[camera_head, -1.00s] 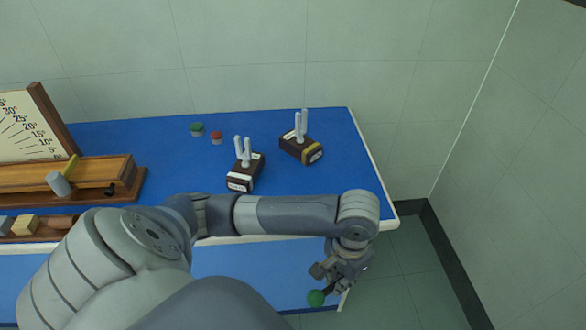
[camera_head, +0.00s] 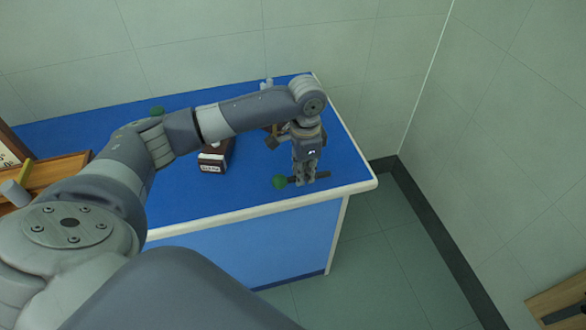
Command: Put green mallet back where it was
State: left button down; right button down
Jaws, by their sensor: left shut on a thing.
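The green mallet (camera_head: 280,181) has a round green head and a dark handle. The handle (camera_head: 322,175) shows on the right of the fingers. My left gripper (camera_head: 304,179) is shut on the mallet and points down over the right front part of the blue table top (camera_head: 240,195). I cannot tell whether the mallet touches the table. My right gripper is out of view.
A dark block (camera_head: 212,160) with a white label stands left of the gripper. A second forked block (camera_head: 267,84) is mostly hidden behind my arm. A green-capped item (camera_head: 157,111) lies farther back. A wooden apparatus (camera_head: 60,170) is at the left. The table's right front corner is bare.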

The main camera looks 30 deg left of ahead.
pick_arm(q)
jog(key=a, duration=0.2)
jog(key=w+a, duration=0.1)
jog(key=a, duration=0.1)
jog(key=shift+w+f, duration=0.15)
jog(key=shift+f, duration=0.05)
jog(key=shift+a+f+p, duration=0.1)
jog(key=shift+f+p, duration=0.05)
jog(key=shift+p, duration=0.2)
notch_tip(320, 180, down, 2)
jog(key=shift+f+p, duration=0.1)
jog(key=shift+p, duration=0.25)
jog(key=shift+f, duration=0.55)
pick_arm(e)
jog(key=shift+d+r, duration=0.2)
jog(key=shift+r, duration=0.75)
pick_arm(q)
jog(key=c, duration=1.6)
grip_release()
jog(key=shift+f, duration=0.1)
jog(key=shift+c, duration=0.2)
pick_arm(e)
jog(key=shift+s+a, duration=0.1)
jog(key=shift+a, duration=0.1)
